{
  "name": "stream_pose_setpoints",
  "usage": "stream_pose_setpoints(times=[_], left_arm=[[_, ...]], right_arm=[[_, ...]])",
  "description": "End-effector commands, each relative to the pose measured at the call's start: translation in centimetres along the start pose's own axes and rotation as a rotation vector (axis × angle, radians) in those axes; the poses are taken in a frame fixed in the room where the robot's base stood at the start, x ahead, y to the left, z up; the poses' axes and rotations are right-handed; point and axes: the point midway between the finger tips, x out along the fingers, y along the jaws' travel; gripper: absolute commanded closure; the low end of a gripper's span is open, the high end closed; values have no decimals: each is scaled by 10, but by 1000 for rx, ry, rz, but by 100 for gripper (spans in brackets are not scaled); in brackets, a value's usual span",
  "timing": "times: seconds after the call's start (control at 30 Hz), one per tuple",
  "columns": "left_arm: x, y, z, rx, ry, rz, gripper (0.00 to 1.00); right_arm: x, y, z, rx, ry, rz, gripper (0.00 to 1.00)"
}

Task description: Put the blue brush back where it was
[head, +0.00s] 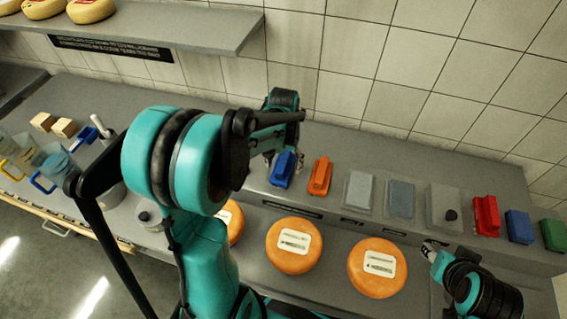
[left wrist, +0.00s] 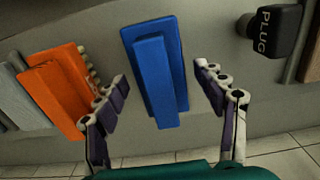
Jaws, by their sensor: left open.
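The blue brush (head: 283,168) lies on the raised grey ledge by the tiled wall, left of the orange brush (head: 320,175). In the left wrist view the blue brush (left wrist: 157,75) lies between the parted fingers of my left gripper (left wrist: 162,78), with a gap on each side. My left gripper (head: 274,160) is open and close to the brush; my arm hides part of it in the head view. My right gripper (head: 433,250) is at the lower right, far from the brush; its jaws are too small to read.
Grey pads (head: 359,189), a red brush (head: 486,215), a second blue block (head: 520,226) and a green one (head: 553,235) continue the row rightward. Orange cheese wheels (head: 294,262) stand in front. A black plug (left wrist: 268,28) is right of the brush in the wrist view.

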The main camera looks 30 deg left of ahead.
Motion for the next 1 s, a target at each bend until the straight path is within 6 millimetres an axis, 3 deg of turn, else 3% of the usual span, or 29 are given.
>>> stream_pose_setpoints(times=[0.4, 0.7, 0.87, 1.0], left_arm=[[-87, 0, 0, 0, 0, 0, 30], [-120, 1, 2, 3, 7, 0, 30], [-131, 16, 24, 38, 91, 2, 30], [-139, 39, 60, 97, 243, 12, 30]], right_arm=[[-17, 0, -12, 0, 0, 0, 60], [-22, 0, -15, 0, 0, 0, 60], [-21, 0, -15, 0, 0, 0, 60], [-21, 0, -15, 0, 0, 0, 60]])
